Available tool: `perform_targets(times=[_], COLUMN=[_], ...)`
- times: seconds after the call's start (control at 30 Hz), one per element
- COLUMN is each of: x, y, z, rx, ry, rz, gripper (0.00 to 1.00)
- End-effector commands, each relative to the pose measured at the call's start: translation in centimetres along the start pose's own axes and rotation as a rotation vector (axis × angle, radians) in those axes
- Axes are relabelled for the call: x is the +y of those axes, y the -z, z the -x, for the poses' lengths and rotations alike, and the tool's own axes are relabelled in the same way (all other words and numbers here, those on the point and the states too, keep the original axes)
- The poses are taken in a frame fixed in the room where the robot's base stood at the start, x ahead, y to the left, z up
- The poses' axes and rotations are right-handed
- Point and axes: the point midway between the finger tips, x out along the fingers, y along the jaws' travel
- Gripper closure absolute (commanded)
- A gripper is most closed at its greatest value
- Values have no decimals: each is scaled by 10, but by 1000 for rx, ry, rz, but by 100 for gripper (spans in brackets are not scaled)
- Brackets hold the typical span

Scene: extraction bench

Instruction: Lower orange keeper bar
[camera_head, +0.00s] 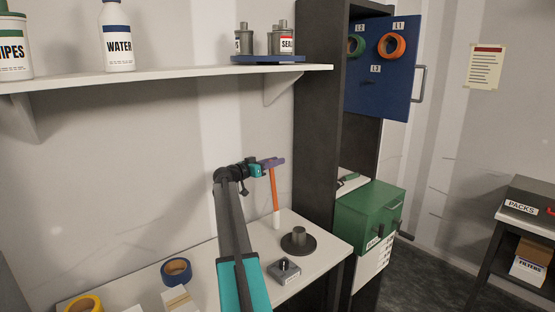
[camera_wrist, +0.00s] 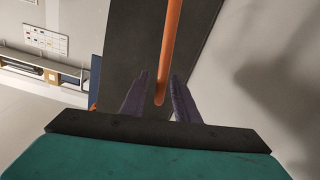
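The orange keeper bar (camera_head: 273,188) stands nearly upright over the bench, with a white piece (camera_head: 276,219) at its lower end. My gripper (camera_head: 271,162), with dark purple fingers, is at the bar's upper end. In the wrist view the orange bar (camera_wrist: 168,50) runs upward from between the fingertips (camera_wrist: 159,80). The fingers are parted, with a gap visible beside the bar, so the gripper looks open around its end. I cannot tell whether one finger touches it.
A dark round base with a grey post (camera_head: 299,240) and a small grey block (camera_head: 285,271) are on the bench (camera_head: 325,246), right of my arm. A shelf (camera_head: 180,77) is above. A dark cabinet (camera_head: 318,120) and green box (camera_head: 370,212) stand to the right.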

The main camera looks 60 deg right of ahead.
Motion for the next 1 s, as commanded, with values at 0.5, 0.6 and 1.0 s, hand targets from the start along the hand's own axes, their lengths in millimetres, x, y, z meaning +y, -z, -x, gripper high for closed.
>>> perform_targets(times=[0.5, 0.6, 1.0], x=[0, 0, 0], y=[-1, -1, 0], z=[-17, -17, -15], rx=[0, 0, 0], ry=[0, 0, 1], rz=[1, 1, 0], gripper=[72, 84, 100])
